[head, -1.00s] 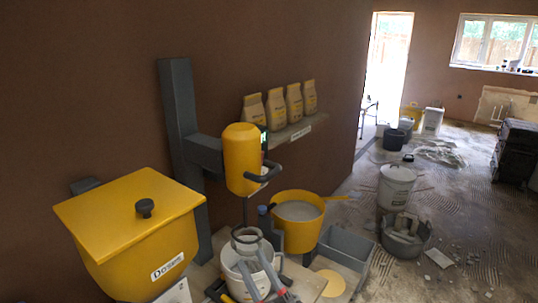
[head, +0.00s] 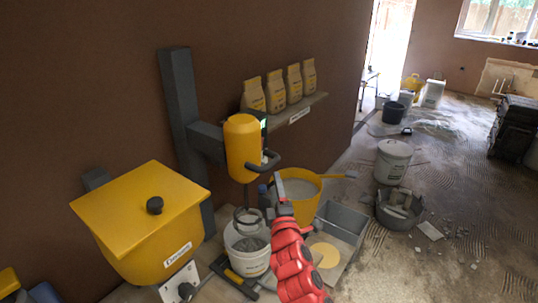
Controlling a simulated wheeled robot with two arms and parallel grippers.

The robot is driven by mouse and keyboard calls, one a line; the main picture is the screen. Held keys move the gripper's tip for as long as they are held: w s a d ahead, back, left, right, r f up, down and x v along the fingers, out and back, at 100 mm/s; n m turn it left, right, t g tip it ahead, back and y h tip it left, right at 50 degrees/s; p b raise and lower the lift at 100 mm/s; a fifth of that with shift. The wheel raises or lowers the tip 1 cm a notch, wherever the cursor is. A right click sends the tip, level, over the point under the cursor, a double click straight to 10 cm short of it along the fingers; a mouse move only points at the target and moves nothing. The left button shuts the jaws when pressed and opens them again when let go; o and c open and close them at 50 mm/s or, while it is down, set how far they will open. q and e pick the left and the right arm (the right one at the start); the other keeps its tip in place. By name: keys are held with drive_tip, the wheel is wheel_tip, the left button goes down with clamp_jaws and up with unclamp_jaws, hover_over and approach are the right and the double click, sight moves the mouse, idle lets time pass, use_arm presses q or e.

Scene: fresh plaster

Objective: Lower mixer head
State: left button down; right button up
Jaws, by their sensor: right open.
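The mixer head (head: 241,145) is a yellow cylinder with a dark grey curved handle (head: 266,162) on its right side. A grey arm joins it to the grey upright column (head: 179,105). A thin shaft runs down from it to a ring-shaped paddle (head: 248,220) at the mouth of a white bucket (head: 248,258) with grey contents. My right gripper (head: 282,190) is open, on a red wrist, and appears just below and right of the handle, not touching it. It overlaps the yellow tub in the picture. My left gripper is not in view.
A yellow lidded bin (head: 145,230) stands left of the column. A yellow tub (head: 300,189) and a grey tray (head: 343,222) sit to the right. Several bags (head: 276,92) stand on a wall shelf (head: 300,108). A white bucket (head: 392,163) stands on the floor beyond.

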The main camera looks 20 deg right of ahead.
drive_tip(key=w+d+r+p, duration=0.1)
drive_tip(key=w+p, duration=0.2)
drive_tip(key=w, duration=0.9)
drive_tip(key=shift+w+d+r, duration=0.25)
drive_tip(key=shift+r, duration=0.15)
drive_tip(key=shift+c, duration=0.4)
clamp_jaws()
drive_tip(key=shift+r+p, duration=0.15)
drive_tip(key=shift+p, duration=0.15)
